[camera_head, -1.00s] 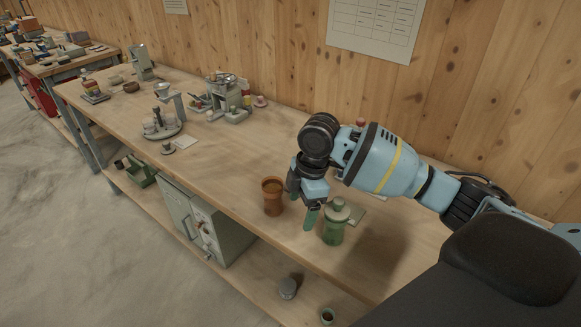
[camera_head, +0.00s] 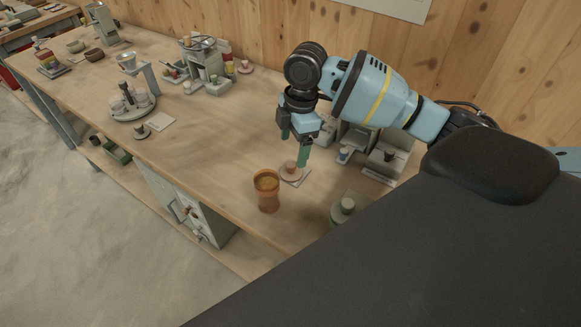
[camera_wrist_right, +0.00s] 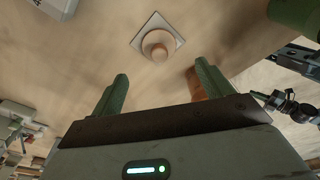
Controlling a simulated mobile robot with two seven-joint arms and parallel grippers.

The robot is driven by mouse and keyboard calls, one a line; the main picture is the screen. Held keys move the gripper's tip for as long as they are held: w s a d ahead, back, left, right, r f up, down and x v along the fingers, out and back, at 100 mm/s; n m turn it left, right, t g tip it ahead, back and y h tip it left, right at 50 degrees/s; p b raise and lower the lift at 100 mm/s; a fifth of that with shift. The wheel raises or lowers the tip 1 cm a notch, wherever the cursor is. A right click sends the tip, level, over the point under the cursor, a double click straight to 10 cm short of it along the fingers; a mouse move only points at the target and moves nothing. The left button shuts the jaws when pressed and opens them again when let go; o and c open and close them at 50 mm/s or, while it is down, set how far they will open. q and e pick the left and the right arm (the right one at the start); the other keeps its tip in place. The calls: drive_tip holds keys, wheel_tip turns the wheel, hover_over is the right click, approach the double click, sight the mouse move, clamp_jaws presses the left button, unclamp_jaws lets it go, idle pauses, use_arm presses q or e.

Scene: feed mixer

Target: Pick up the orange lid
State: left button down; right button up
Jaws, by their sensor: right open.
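The orange lid (camera_head: 290,169), pale with a rounded orange-brown knob, lies on a small white square tile (camera_head: 299,181) on the bench. In the right wrist view the lid (camera_wrist_right: 157,45) shows on its tile, ahead of the fingertips. My right gripper (camera_head: 294,144) is open and empty, its green fingers pointing down just above and behind the lid; it also shows in the wrist view (camera_wrist_right: 162,73). An open orange jar (camera_head: 266,193) stands at the lid's left front. In the wrist view the jar (camera_wrist_right: 191,84) is partly hidden by a finger. My left gripper is out of view.
A green lidded jar (camera_head: 342,210) stands to the right front, partly hidden by my dark body. Small grey holders (camera_head: 385,160) stand right of the gripper. A grey apparatus (camera_head: 207,65) and a round stand (camera_head: 131,105) are farther left. The bench between them is clear.

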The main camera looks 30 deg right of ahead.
sight(291, 164)
drive_tip(key=shift+a+f, duration=0.15)
drive_tip(key=shift+f, duration=1.7)
drive_tip(key=shift+a+f, duration=0.15)
drive_tip(key=shift+f, duration=1.65)
drive_tip(key=c, duration=1.1)
